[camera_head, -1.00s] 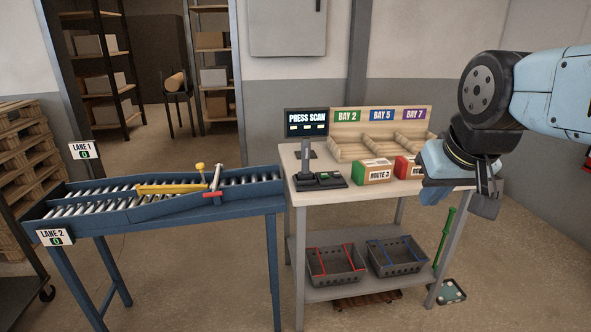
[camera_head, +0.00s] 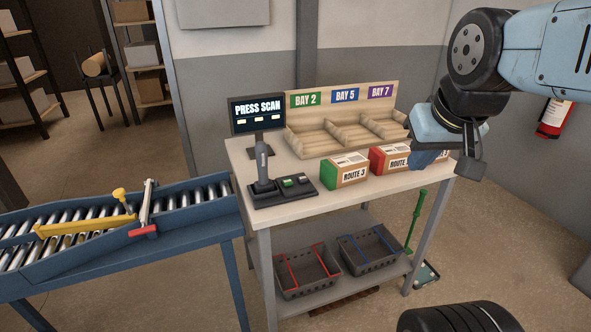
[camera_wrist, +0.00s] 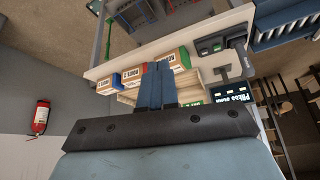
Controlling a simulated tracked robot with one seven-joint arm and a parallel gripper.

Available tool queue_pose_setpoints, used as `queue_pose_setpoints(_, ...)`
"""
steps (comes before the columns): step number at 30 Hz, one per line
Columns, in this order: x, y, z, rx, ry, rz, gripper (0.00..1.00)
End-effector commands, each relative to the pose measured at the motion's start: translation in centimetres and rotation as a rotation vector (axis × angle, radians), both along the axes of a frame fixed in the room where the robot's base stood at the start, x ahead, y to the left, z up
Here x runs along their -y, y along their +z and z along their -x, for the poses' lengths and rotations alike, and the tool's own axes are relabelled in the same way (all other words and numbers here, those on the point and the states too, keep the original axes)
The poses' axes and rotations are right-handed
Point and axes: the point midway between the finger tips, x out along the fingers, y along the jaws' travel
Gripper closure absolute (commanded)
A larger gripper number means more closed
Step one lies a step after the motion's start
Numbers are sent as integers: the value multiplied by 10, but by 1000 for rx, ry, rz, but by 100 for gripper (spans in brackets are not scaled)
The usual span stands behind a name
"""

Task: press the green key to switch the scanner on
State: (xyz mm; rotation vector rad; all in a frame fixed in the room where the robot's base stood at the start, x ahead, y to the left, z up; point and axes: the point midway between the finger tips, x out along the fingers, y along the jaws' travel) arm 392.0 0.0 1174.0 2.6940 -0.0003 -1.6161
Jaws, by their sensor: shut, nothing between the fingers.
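The green key (camera_head: 289,183) sits on a small black key block at the front left of the table (camera_head: 292,210), beside a darker key. It also shows in the wrist view (camera_wrist: 217,48). The scanner (camera_head: 263,165) stands upright in a black base left of the key block. The monitor (camera_head: 257,114) behind it reads "PRESS SCAN". My gripper (camera_head: 427,159) is shut and empty, above the table's right end, well to the right of the green key. In the wrist view its blue fingers (camera_wrist: 157,84) are together. The head view partly hides the fingers.
A green-ended "ROUTE 3" box (camera_head: 350,175) and a red-ended box (camera_head: 390,160) stand between my gripper and the keys. The wrist view also shows a blue-ended box (camera_wrist: 105,84). A wooden bay rack (camera_head: 320,141) stands behind. A roller conveyor (camera_head: 190,214) lies left.

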Motion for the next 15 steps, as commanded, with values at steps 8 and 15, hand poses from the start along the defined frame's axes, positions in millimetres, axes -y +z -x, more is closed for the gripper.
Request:
queue_pose_setpoints(8, 0, 0, 0, 0, 0, 0, 100)
queue_pose_setpoints(15, -4, 0, -20, 11, -18, -12, 100)
